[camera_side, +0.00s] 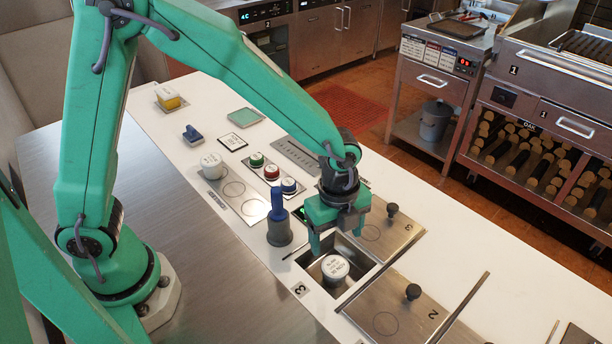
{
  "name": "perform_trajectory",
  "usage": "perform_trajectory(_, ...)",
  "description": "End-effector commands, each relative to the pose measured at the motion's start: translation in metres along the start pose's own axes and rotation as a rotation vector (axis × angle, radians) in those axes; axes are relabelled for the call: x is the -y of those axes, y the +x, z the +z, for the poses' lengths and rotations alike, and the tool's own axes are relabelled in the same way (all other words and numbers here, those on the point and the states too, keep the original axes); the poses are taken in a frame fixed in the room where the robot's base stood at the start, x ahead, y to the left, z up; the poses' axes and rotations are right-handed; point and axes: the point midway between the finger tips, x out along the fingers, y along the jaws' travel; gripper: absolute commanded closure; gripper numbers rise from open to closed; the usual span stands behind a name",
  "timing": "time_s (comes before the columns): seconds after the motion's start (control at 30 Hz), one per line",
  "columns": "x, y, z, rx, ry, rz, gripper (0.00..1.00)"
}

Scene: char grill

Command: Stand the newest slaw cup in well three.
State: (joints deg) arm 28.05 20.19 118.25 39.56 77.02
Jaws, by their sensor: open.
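My gripper (338,241) is open, its fingers pointing down over the open well three (348,294). A slaw cup (335,268) with a printed white lid stands upright in that well, just below the fingers and apart from them as far as I can tell. Its lower part is hidden by the well. The steel lid marked 3 (372,246), with a black knob, lies behind the well. Another white cup (212,166) stands on a steel plate (234,207) with ring outlines at the left. Lid print is too small to read surely.
Lid two (400,308) covers the front right.

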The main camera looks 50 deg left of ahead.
Motion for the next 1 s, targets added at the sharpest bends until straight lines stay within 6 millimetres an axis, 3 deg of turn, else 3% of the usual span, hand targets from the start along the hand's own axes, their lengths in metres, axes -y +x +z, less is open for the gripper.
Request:
perform_trajectory(0.2,0.000,-0.014,0.000,0.000,0.000,0.000,0.27)
perform_trajectory(0.83,0.000,-0.016,0.000,0.000,-0.003,-0.001,0.27)
perform_trajectory(1.0,-0.002,-0.025,0.007,-0.003,-0.055,-0.015,0.27)
